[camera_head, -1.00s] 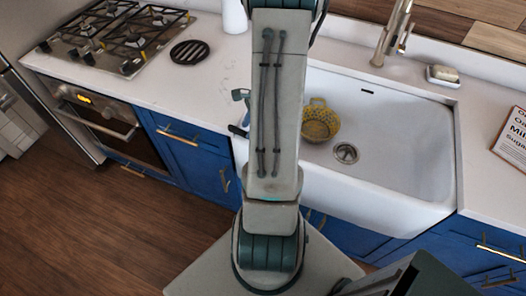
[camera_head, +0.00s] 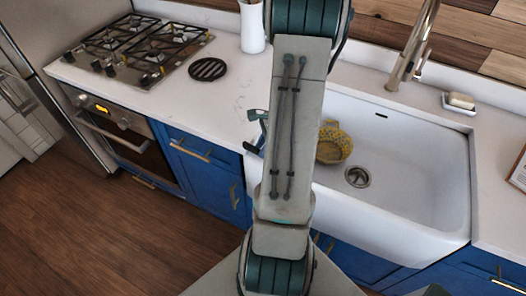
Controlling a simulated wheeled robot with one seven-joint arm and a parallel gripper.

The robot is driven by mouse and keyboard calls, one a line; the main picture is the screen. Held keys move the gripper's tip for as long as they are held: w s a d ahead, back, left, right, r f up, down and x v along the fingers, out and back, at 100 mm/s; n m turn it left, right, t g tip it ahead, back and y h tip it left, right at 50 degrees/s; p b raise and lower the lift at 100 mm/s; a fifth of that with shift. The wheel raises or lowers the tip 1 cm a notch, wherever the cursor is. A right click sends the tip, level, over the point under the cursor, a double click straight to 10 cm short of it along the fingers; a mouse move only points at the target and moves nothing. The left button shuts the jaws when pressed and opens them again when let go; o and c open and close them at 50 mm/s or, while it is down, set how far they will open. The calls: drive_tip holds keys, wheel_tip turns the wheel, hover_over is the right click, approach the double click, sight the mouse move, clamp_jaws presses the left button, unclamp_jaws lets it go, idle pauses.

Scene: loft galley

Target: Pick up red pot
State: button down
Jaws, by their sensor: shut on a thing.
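No red pot shows in the head view. My arm stands upright across the middle and hides part of the counter and sink. A small grey-green part of what looks like my gripper (camera_head: 260,116) shows past the arm's left edge, above the counter by the sink's left side. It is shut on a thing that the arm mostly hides. A short dark bar (camera_head: 253,148) shows just below it; I cannot tell what it belongs to.
A yellow colander (camera_head: 334,146) sits in the white sink (camera_head: 420,160), partly behind my arm. A gas hob (camera_head: 140,48), a black trivet (camera_head: 208,69) and a white canister (camera_head: 252,28) are at the left. A tap (camera_head: 412,50) and soap dish (camera_head: 459,102) are behind the sink.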

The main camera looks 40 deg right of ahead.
drive_tip(key=s+d+r+b, duration=0.2)
drive_tip(key=s+d+r, duration=0.5)
drive_tip(key=s+d, duration=0.2)
drive_tip(key=shift+d+r, duration=0.3)
drive_tip(key=shift+d, duration=0.35)
drive_tip(key=shift+w+a, duration=0.1)
drive_tip(key=shift+w, duration=0.05)
idle(0.5)
